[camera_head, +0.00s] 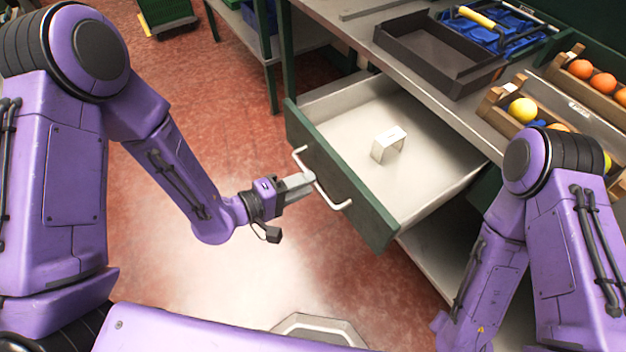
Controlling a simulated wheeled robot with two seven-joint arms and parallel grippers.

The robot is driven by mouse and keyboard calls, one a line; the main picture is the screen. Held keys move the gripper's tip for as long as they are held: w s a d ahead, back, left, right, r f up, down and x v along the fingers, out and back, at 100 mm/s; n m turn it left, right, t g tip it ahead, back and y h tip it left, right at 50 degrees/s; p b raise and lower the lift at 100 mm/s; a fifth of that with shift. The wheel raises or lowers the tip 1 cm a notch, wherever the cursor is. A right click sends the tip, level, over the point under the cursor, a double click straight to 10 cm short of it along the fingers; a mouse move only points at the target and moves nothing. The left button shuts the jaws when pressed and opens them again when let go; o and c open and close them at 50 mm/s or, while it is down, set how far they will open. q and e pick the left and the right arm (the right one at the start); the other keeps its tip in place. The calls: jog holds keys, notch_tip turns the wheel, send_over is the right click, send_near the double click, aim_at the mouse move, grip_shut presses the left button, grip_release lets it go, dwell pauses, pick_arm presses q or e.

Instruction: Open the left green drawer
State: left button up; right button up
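The left green drawer stands pulled far out from under the workbench, its green front panel (344,186) facing my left arm. Its pale interior holds a small white bracket-shaped piece (389,143) and otherwise looks empty. A white bar handle (335,201) runs along the front panel. My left gripper (307,180) is at the middle of this handle, its pale fingers close together and apparently closed around the bar; the exact contact is small in the view. My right arm is at the right, and its gripper is out of view.
On the grey bench top (400,70) stand an empty dark tray (430,75), a blue crate (500,30) with tools, and wooden boxes (495,110) with oranges and a yellow fruit. The red floor (190,100) left of the drawer is clear.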

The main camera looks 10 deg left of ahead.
pick_arm(q)
jog(key=v, duration=0.7)
jog(key=shift+s+a, duration=0.15)
jog(key=s+a+f+m+g+y, duration=0.1)
jog(key=a+f+y, duration=1)
jog(key=a+f, duration=0.15)
jog(key=s+a+f+g+y, duration=0.2)
jog(key=s+f+g, duration=0.1)
jog(key=s+f, duration=0.2)
jog(key=s+a+f+g+y, duration=0.1)
jog(key=s+f, duration=0.4)
jog(key=s, duration=0.5)
jog(key=shift+s+a+m+g+y, duration=0.3)
jog(key=shift+g+y, duration=0.3)
jog(key=shift+g, duration=0.4)
